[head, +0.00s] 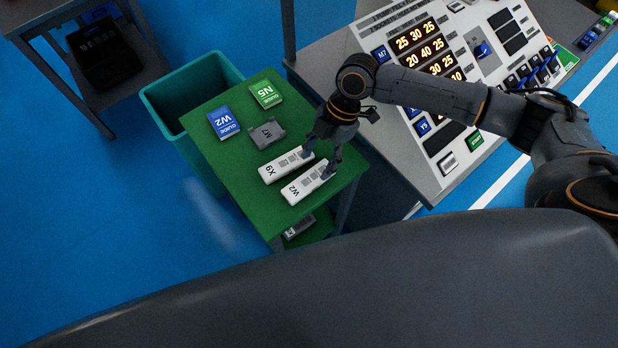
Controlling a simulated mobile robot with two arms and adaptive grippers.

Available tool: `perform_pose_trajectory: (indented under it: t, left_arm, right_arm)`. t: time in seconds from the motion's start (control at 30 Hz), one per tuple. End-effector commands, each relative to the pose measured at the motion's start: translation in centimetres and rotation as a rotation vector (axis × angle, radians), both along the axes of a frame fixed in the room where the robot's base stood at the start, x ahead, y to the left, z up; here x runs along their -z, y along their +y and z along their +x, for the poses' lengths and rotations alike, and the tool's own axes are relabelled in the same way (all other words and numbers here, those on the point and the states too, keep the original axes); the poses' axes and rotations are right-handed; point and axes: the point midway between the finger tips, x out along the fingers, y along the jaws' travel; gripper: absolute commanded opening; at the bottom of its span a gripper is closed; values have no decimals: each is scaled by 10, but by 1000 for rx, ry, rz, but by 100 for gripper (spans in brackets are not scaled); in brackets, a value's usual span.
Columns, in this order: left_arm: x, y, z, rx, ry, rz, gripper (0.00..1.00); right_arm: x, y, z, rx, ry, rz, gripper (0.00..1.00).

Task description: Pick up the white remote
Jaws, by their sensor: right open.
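Two white remotes lie side by side on the green table (215,158). One white remote marked X9 (279,167) is farther back, and one white remote marked W2 (304,186) is nearer the table's front edge. My right gripper (319,164) points down at the right ends of both remotes. Its fingers are spread, with one fingertip by the end of the X9 remote and the other by the end of the W2 remote. I cannot tell whether the fingertips touch them. My left gripper is not in view.
A blue W2 box (223,122), a green N5 box (266,94) and a grey holder (267,134) lie on the same table. A teal bin (160,97) stands behind it. A grey remote (299,227) lies on a lower shelf. A control console (350,55) stands close on the right.

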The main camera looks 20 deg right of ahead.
Motion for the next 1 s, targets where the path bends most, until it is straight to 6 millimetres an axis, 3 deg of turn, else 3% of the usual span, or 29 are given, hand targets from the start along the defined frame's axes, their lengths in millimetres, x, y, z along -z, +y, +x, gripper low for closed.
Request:
perform_pose_trajectory:
  t: [0.4,0.67,0.9,1.0]
  left_arm:
    - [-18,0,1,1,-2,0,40]
    - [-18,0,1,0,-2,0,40]
    - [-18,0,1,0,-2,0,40]
    - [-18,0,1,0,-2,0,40]
  right_arm:
    - [44,20,-12,0,3,0,55]
    - [48,21,-12,1,1,0,55]
    - [48,21,-12,1,1,0,10]
    - [47,21,-12,0,1,0,9]
